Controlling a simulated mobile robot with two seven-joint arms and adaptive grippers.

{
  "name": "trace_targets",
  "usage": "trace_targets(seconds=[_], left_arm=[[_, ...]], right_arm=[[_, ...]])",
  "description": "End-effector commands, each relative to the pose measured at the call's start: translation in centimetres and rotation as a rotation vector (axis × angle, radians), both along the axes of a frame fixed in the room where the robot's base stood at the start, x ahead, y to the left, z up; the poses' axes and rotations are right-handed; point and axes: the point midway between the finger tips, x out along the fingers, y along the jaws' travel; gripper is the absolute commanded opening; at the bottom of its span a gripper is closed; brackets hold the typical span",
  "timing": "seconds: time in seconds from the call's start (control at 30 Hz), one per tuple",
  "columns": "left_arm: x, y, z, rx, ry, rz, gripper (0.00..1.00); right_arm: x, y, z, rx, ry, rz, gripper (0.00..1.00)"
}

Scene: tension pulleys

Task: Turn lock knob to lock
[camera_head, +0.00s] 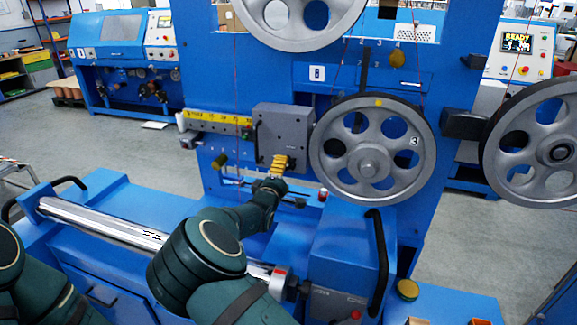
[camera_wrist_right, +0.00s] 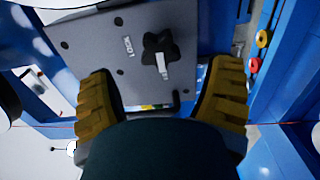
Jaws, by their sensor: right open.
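The lock knob (camera_wrist_right: 162,52), a black star-shaped knob with a pale bar on it, sits on a grey plate (camera_wrist_right: 112,72) in the right wrist view. Printed lettering that looks like "LOCK" is beside the knob on its left. My right gripper (camera_wrist_right: 164,70) is open, with its yellow ribbed fingers spread to the left and right of the knob and apart from it. In the head view my right gripper (camera_head: 281,163) is at the lower part of the grey block (camera_head: 285,120); I cannot make out the knob there. My left gripper is out of view.
A large spoked pulley (camera_head: 372,150) stands close to the right of the block. A yellow scale strip (camera_head: 213,119) runs to its left. A shiny roller (camera_head: 105,222) and a black handle (camera_head: 378,262) lie below, on the blue machine.

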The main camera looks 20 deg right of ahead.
Motion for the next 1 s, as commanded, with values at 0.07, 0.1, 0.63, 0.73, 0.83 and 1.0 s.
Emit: trace_targets(seconds=[0.07, 0.1, 0.63, 0.73, 0.83, 1.0], left_arm=[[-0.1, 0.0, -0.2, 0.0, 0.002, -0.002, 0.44], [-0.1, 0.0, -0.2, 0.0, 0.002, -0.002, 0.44], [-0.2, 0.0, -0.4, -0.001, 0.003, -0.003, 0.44], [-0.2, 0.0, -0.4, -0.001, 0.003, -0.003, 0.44], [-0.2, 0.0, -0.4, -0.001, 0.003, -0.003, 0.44], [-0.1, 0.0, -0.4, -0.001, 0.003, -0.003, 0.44]], right_arm=[[1.3, -1.0, -0.1, 0.001, -0.002, -0.001, 0.8], [1.9, -1.4, -0.1, 0.001, -0.002, -0.002, 0.8], [4.7, -3.2, 0.0, 0.001, 0.0, 0.0, 0.8], [4.7, -3.2, 0.0, 0.001, -0.001, 0.0, 0.8], [4.7, -3.2, 0.0, 0.001, -0.001, 0.0, 0.56], [4.7, -3.2, 0.0, 0.001, -0.001, 0.0, 0.14]])
